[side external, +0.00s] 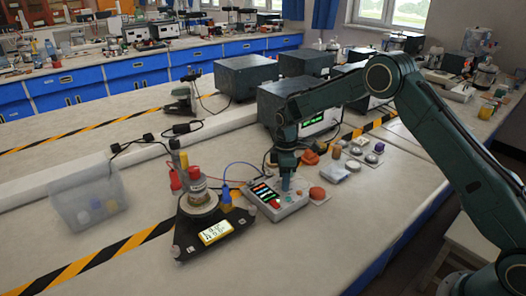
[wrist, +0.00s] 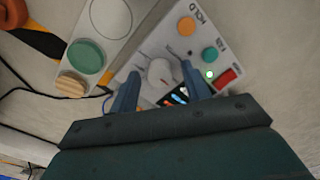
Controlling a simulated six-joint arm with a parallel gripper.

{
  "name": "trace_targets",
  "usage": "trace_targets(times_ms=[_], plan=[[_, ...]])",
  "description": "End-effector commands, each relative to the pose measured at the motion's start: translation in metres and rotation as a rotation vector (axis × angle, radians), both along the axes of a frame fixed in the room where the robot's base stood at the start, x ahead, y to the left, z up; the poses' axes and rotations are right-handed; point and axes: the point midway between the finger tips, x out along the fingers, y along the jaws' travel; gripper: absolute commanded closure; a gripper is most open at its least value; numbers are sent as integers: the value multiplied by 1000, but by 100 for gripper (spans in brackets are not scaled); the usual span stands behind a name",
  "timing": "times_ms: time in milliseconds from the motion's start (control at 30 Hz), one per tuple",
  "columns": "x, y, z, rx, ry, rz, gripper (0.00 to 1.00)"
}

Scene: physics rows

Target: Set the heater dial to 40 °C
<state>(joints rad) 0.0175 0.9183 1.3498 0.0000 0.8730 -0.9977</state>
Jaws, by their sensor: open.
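The control box (side external: 262,206) is a pale box with a dark display of coloured bars, on the bench in the side view. In the wrist view its panel (wrist: 150,97) carries a round pale dial (wrist: 160,71), an orange button (wrist: 187,27), a teal button (wrist: 210,54) and a red switch (wrist: 227,77). My gripper (side external: 287,183) is over the box, pointing down. In the wrist view its two blue fingers are apart, one on each side of the dial; whether they touch it cannot be told. The dial's setting is not readable.
Left of the box stands a black three-cornered base (side external: 188,243) with a lit yellow-framed readout (side external: 215,232) and a metal vessel (side external: 198,194). A clear bin (side external: 88,203) stands farther left. Round pads and knobs (side external: 355,166) lie right of the box. Dark instrument cases stand behind.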

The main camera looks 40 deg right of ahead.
Motion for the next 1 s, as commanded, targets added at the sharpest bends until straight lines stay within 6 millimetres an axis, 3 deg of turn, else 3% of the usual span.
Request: trace_targets(times_ms=[33, 233, 267, 667, 1000], plan=[[0, 0, 0, 0, 0, 0, 56], [0, 0, 0, 0, 0, 0, 96], [0, 0, 0, 0, 0, 0, 97], [0, 0, 0, 1, 1, -53, 97], [0, 0, 1, 1, 1, -261, 97]])
